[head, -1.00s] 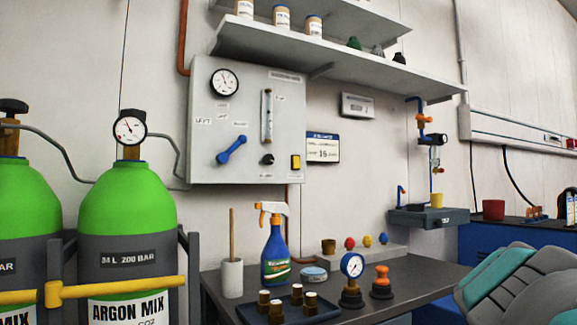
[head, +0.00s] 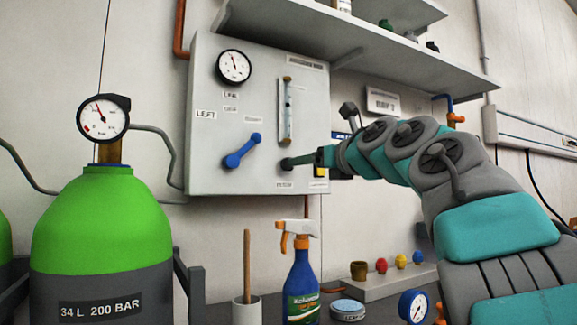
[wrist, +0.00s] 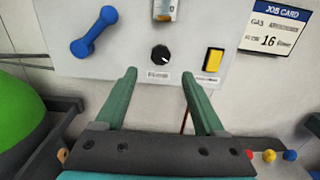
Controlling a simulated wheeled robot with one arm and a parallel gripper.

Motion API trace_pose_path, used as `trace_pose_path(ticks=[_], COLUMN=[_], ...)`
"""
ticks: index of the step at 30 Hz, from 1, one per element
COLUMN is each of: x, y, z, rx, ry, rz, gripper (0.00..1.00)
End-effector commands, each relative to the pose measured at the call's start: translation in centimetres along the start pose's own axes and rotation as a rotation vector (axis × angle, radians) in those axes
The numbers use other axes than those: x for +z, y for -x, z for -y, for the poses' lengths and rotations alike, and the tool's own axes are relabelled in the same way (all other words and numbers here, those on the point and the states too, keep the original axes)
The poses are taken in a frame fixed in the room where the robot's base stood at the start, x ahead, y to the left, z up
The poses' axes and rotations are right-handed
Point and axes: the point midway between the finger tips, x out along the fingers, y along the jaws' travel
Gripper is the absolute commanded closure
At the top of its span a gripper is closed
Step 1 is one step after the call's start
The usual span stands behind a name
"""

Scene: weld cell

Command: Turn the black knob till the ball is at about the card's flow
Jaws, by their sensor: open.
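The black knob (wrist: 160,53) is on the lower part of the grey panel (wrist: 100,66), with a white pointer mark on its face and a label below it. In the wrist view my open gripper (wrist: 158,75) has one green finger to each side below the knob, with nothing between them. The flow tube (head: 286,110) stands upright above the knob; I cannot make out the ball. The job card (wrist: 273,24) reads 16 beside gas flow text.
A blue lever (wrist: 93,32) is left of the knob and a yellow switch (wrist: 213,61) is right of it. A gauge (head: 234,66) sits at the panel's upper left. A spray bottle (head: 302,285) and a green gas cylinder (head: 103,225) stand below and left.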

Motion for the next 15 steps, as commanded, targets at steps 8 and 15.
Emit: trace_pose_path(ticks=[8,15], x=[0.1,0.1], y=[-3.2,-6.1], z=[0.1,0.2], rx=[0.001,0.000], ry=[-0.003,-0.005], rz=[-0.001,-0.002], gripper=[0.29,0.29])
